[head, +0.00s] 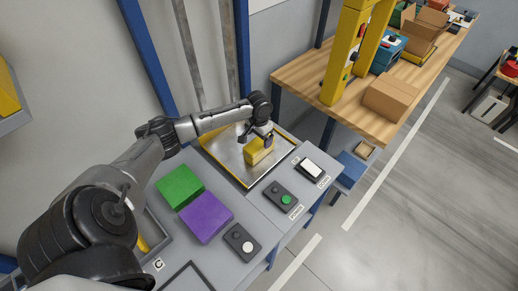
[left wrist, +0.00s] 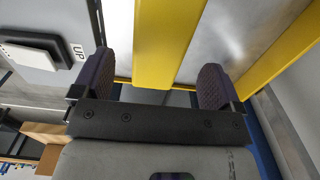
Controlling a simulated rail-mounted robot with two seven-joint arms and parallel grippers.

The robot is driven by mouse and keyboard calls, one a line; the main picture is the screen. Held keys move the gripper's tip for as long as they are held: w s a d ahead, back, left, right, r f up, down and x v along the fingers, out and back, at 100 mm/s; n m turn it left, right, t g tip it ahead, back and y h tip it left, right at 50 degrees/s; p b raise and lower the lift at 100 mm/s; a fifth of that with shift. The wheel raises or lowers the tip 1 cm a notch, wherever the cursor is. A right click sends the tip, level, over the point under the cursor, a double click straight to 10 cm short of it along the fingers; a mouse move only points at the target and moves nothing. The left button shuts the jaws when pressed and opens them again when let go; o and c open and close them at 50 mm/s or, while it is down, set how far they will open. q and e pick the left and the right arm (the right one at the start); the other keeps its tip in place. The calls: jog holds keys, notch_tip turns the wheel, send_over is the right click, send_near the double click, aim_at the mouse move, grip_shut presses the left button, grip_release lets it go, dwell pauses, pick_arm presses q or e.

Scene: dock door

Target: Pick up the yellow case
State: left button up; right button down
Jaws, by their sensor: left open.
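The yellow case (head: 258,151) sits on a metal plate with a yellow border (head: 228,158), set in the grey counter. My left gripper (head: 268,142) is at the case from above, hiding part of its top. In the left wrist view the two dark fingertips of my left gripper (left wrist: 156,85) are apart, with the yellow case (left wrist: 165,45) between them. Gaps show between the case and both fingers. My right gripper is in neither view.
Green (head: 180,186) and purple (head: 206,217) blocks lie on the counter left of the plate. Button boxes (head: 283,196) and a white switch (head: 311,168) line its front edge. A wooden table with cartons (head: 392,97) and yellow posts (head: 345,55) stands at the back right.

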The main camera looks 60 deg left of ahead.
aim_at(259, 142)
pick_arm(q)
notch_tip(259, 142, down, 4)
jog(key=shift+b, duration=0.35)
jog(key=c, duration=1.2)
jog(key=shift+r, duration=0.1)
jog(key=shift+c, duration=1)
jog(key=shift+r, duration=0.1)
